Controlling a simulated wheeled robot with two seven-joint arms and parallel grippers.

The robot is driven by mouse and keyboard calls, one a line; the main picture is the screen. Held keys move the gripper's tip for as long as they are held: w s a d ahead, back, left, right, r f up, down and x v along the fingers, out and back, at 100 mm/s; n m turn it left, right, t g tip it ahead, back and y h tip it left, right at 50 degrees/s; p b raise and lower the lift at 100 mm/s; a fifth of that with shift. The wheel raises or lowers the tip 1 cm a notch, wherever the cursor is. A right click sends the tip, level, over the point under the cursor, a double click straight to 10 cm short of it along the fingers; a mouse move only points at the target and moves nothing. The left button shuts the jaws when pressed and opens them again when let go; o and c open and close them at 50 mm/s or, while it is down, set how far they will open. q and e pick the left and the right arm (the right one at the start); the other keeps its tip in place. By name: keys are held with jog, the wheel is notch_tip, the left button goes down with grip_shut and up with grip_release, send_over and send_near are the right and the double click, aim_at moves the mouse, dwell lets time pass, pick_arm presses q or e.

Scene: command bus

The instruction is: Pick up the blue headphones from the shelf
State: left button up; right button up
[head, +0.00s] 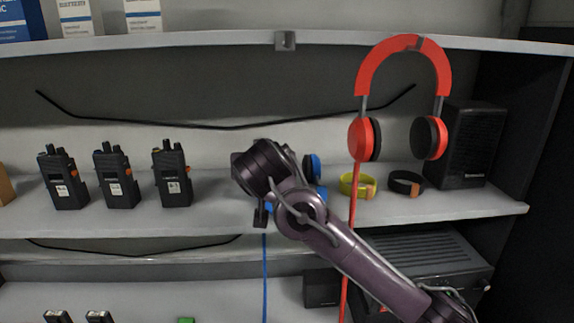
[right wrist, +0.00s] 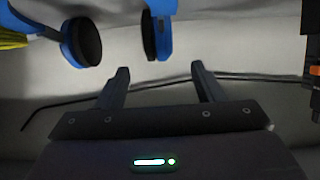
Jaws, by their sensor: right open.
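The blue headphones (head: 313,167) are on the middle shelf, mostly hidden behind my right arm in the head view. A blue cable (head: 264,270) hangs below the shelf there. In the right wrist view the blue headphones (right wrist: 166,38) show at the top, with two dark ear pads facing each other; the headband is cut off by the frame. My right gripper (right wrist: 160,70) is open and empty. Its fingers point toward the headphones, with one ear cup just beyond the gap between the fingertips. In the head view my right arm hides the fingers. My left gripper is not in view.
Red headphones (head: 403,60) stand upright to the right, with a red cable hanging down. A yellow band (head: 357,187), a black band (head: 405,184) and a black speaker (head: 470,146) are nearby. Three black radios (head: 117,178) stand to the left. An upper shelf (head: 200,42) runs above.

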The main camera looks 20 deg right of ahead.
jog(key=shift+p+x, duration=0.45)
jog(key=shift+x, duration=0.35)
jog(key=p+x, duration=0.1)
jog(key=x, duration=0.1)
jog(key=p+x, duration=0.2)
jog(key=shift+d+f, duration=0.1)
jog(key=shift+f, duration=0.4)
jog(key=shift+w+f, duration=0.2)
jog(key=shift+w, duration=0.1)
jog(key=shift+f, duration=0.1)
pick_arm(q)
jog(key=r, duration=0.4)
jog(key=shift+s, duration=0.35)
pick_arm(e)
jog(key=c, duration=0.8)
